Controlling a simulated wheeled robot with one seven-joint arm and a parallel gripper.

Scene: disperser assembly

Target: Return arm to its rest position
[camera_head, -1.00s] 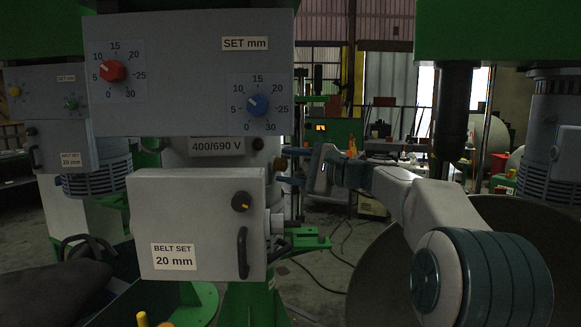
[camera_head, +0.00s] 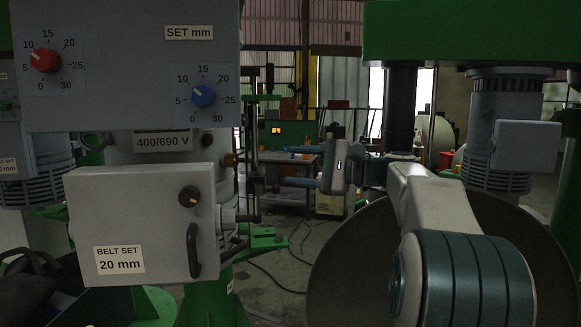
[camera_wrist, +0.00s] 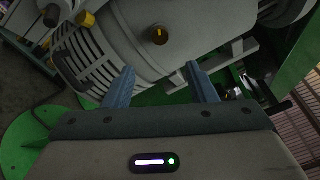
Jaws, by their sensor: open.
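My gripper (camera_head: 284,170) is to the right of the grey belt box in the head view, with its fingers pointing left. In the wrist view my gripper (camera_wrist: 161,72) has its two blue-grey fingers apart, with nothing between them. My arm reaches in from the lower right of the head view.
The belt box (camera_head: 145,225) is closed, with a black handle (camera_head: 194,250). Above it a panel (camera_head: 120,95) carries a red dial (camera_head: 45,60) and a blue dial (camera_head: 203,95). A large round vessel (camera_head: 335,265) stands behind my arm. Cables lie on the floor.

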